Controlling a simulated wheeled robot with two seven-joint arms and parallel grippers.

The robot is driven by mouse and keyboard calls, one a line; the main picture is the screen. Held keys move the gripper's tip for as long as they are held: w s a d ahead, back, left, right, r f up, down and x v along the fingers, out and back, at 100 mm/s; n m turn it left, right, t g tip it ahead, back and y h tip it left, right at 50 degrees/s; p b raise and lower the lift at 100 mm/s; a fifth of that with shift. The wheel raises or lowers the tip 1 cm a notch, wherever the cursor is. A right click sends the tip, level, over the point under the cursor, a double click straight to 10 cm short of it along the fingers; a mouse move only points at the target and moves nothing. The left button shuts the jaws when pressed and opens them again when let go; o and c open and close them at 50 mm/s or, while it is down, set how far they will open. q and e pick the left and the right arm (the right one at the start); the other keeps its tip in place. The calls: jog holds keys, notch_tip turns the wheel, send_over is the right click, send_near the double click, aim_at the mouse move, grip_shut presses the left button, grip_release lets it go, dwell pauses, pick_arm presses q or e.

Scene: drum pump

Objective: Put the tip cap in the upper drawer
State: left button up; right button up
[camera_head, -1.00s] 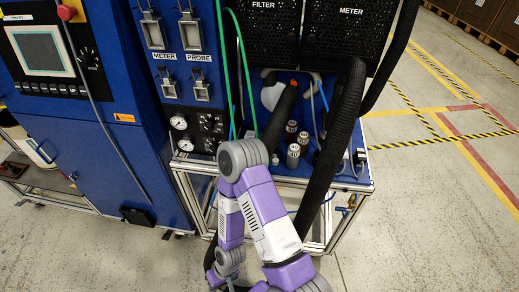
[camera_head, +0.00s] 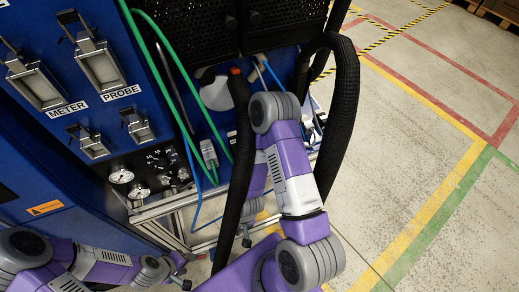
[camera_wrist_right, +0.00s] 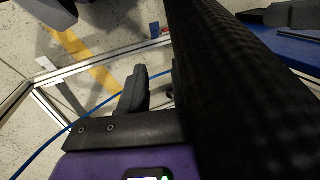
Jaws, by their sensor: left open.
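I cannot make out the tip cap in either view. No open drawer shows; the blue cabinet front (camera_head: 165,95) carries metal latches (camera_head: 98,62) and METER and PROBE labels, and I cannot tell which part is the upper drawer. My left gripper (camera_head: 187,270) is open at the lower left of the head view, small in the picture, in front of the cart frame, with nothing visible in it. In the right wrist view one dark finger of my right gripper (camera_wrist_right: 150,92) shows beside a thick black hose, which hides much of the jaw.
Thick black hoses (camera_head: 346,100) hang from the cabinet and loop close around my right arm. Green cables (camera_head: 165,60) and a thin blue hose (camera_wrist_right: 60,135) run nearby. A metal frame (camera_head: 160,210) borders the cart. The floor at the right (camera_head: 450,215) is free.

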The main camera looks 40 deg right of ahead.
jog(key=w+d+r+m+h+p, duration=0.2)
jog(key=r+p, duration=0.4)
jog(key=r, duration=0.3)
jog(key=w+d+r+m+t+h+p, duration=0.1)
jog(key=w+d+r+m+h+p, duration=0.2)
jog(key=r+p, duration=0.4)
jog(key=w+d+r+m+t+h+p, duration=0.1)
jog(key=w+d+r+m+h+p, duration=0.2)
jog(key=r, duration=0.9)
jog(key=shift+w+d+r+m+p, duration=0.1)
jog(key=shift+w+d+m+p, duration=0.2)
jog(key=shift+d+p, duration=0.6)
jog(key=shift+w+d+m+p, duration=0.2)
jog(key=shift+w+d+p, duration=0.2)
jog(key=shift+d+p, duration=0.5)
jog(key=b+x, duration=0.1)
jog(key=x, duration=0.1)
jog(key=b+x, duration=0.1)
jog(key=x, duration=0.3)
jog(key=shift+a+f+b, duration=0.2)
jog(key=shift+f+b, duration=0.15)
jog(key=shift+b, duration=0.05)
jog(key=shift+w+d+f, duration=0.1)
jog(key=shift+f, duration=0.1)
jog(key=shift+c, duration=0.2)
